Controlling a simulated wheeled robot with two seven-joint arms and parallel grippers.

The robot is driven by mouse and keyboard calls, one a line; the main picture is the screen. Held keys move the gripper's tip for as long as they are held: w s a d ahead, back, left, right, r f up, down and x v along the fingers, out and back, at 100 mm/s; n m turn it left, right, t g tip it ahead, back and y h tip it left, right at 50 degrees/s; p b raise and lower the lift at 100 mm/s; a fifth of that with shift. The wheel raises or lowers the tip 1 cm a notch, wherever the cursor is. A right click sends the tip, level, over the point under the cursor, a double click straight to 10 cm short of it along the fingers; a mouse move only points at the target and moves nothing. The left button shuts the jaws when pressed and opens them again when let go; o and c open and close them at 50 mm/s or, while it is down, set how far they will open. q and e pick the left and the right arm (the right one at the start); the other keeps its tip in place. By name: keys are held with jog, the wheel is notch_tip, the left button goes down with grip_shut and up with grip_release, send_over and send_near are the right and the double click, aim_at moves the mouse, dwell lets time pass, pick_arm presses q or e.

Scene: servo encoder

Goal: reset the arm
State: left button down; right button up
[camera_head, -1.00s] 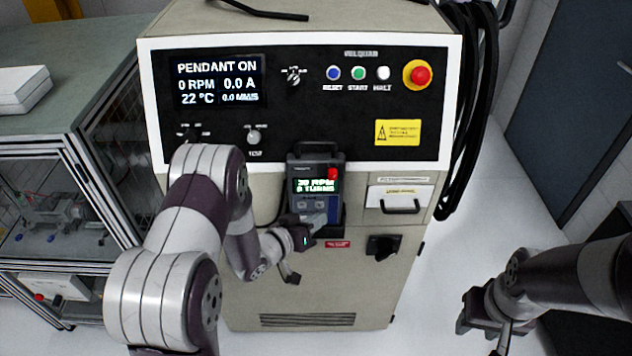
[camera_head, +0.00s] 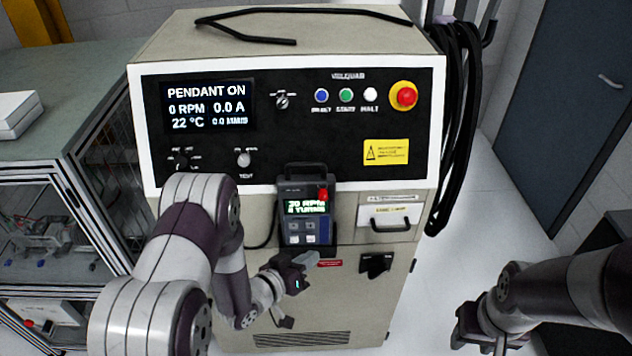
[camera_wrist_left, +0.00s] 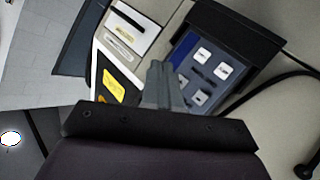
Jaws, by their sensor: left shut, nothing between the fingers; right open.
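The servo cabinet (camera_head: 280,170) stands ahead; its screen (camera_head: 208,106) reads PENDANT ON, 0 RPM, 0.0 A. A handheld pendant (camera_head: 306,215) with a small lit display, a red button and several pale keys sits in a holder on the cabinet front. The pendant's keypad (camera_wrist_left: 203,70) also shows in the left wrist view. My left gripper (camera_head: 309,259) is shut and empty, just below the pendant, apart from its keys as far as I can see. Its closed fingers (camera_wrist_left: 163,82) show in the left wrist view. My right gripper (camera_head: 478,338) is open, low at the right.
The panel carries blue, green and white buttons (camera_head: 346,95), a red emergency button (camera_head: 403,96) and knobs. A drawer handle (camera_head: 391,224) and a black rotary switch (camera_head: 375,264) are right of the pendant. Black cables (camera_head: 459,130) hang at the cabinet's right side. Floor there is clear.

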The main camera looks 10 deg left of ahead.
pick_arm(q)
jog(key=s+a+f+g+y, duration=0.5)
jog(key=s+a+f+g, duration=0.1)
jog(key=s+f+g, duration=0.1)
jog(key=s+a+r+g+y+b, duration=0.1)
jog(key=s+r+g+y, duration=0.1)
jog(key=s+r+g, duration=0.5)
notch_tip(320, 180, up, 7)
jog(key=s+d+t+b, duration=0.1)
jog(key=d+t, duration=0.1)
jog(key=shift+s+d, duration=0.4)
jog(key=shift+s+r, duration=0.1)
jog(key=shift+s, duration=0.05)
